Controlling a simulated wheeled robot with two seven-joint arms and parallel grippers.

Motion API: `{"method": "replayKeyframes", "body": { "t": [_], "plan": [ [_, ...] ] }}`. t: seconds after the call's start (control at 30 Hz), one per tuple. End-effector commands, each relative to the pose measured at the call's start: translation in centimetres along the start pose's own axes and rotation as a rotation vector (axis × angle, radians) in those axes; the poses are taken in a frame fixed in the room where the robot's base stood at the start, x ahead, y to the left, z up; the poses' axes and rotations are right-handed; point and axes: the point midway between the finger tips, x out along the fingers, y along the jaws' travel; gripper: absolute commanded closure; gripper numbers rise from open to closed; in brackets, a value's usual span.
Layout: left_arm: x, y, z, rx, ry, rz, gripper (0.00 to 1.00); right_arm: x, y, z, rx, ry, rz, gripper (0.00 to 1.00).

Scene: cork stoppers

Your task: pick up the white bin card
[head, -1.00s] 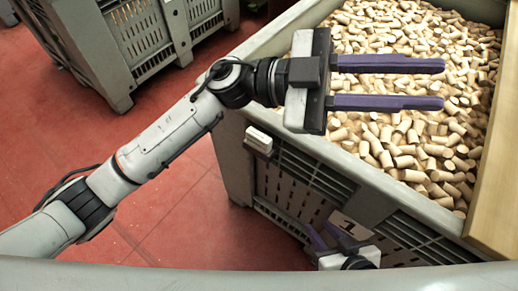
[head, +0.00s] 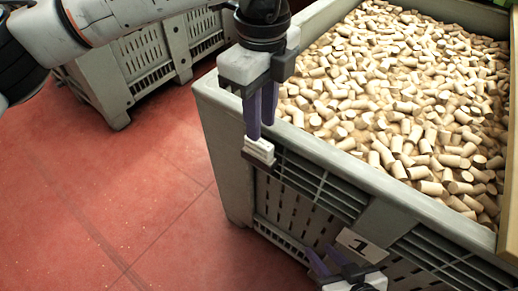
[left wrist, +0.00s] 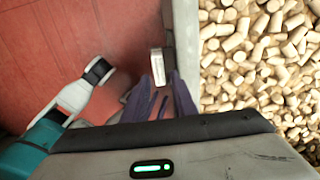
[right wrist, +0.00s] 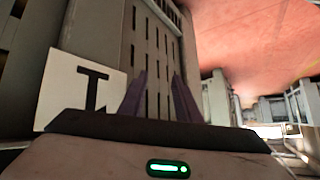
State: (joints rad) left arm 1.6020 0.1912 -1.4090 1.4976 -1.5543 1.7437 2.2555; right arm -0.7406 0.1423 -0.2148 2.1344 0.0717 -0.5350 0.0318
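The white bin card (head: 360,246), marked with a black 1, is on the slatted front side of the grey bin (head: 228,150). In the right wrist view the card (right wrist: 80,92) is upright, left of the fingers. My right gripper (head: 323,256) is open and empty, low beside the bin, just left of and below the card in the head view. My left gripper (head: 261,128) is open and empty, its fingers pointing down outside the bin's corner, well away from the card. In the left wrist view its fingers (left wrist: 166,92) stand apart.
A small white block in a dark holder (head: 259,151) is on the bin's outer side, just below my left fingertips. Cork stoppers (head: 400,90) fill the bin. Another grey bin (head: 130,65) stands behind. The red floor (head: 110,190) at left is clear.

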Motion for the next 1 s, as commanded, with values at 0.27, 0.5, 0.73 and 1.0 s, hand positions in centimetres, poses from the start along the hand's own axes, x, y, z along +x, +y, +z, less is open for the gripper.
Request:
{"method": "replayKeyframes", "body": {
  "t": [0.27, 0.5, 0.73, 1.0],
  "plan": [
    [2.7, 0.2, -0.3, 0.002, 0.003, 0.002, 0.75, 0.2, 0.0, 0.0, 0.004, 0.010, -0.002, 0.70],
    [6.2, 0.3, -0.6, 0.002, 0.003, 0.000, 0.75, 0.4, 0.0, -0.1, 0.009, 0.022, -0.004, 0.70],
    [6.5, 0.2, -0.6, 0.003, 0.003, -0.002, 0.75, 0.2, -0.1, -0.4, 0.011, 0.026, -0.005, 0.70],
    [6.4, 0.2, -0.6, 0.003, 0.004, -0.002, 1.00, 0.2, -0.1, -0.1, 0.011, 0.020, -0.005, 0.70]
  ]
}}
